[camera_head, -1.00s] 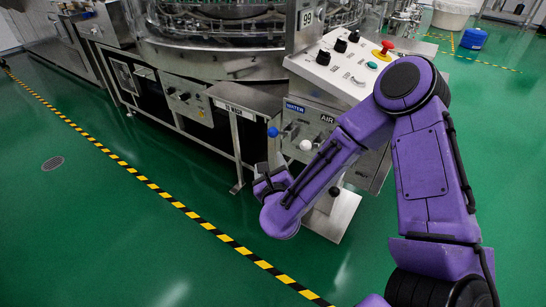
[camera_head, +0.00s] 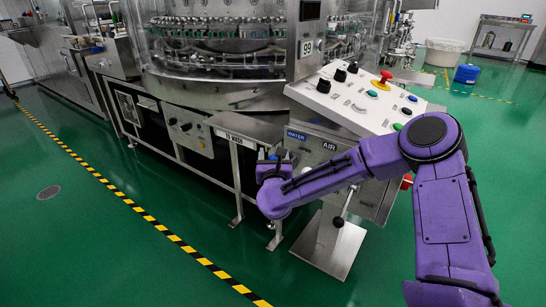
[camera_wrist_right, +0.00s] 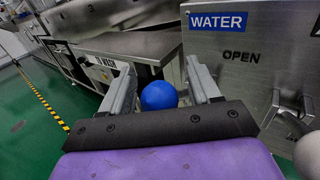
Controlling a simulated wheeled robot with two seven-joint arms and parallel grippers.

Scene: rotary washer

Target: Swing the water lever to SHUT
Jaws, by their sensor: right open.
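The water lever ends in a blue ball knob (camera_wrist_right: 158,96), which sits between the two fingers of my right gripper (camera_wrist_right: 161,70) in the right wrist view. The fingers are open, with space on both sides of the ball. In the head view my right gripper (camera_head: 269,163) is at the left end of the control panel, just below the WATER label (camera_head: 297,135). There the gripper mostly hides the knob. My left gripper is not in view.
A pale ball knob (camera_wrist_right: 308,155) is at the right edge of the wrist view. A steel side table (camera_head: 245,127) stands left of the panel. The button console (camera_head: 360,100) is above it. A black ball lever (camera_head: 338,222) is below my arm. Green floor is clear at left.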

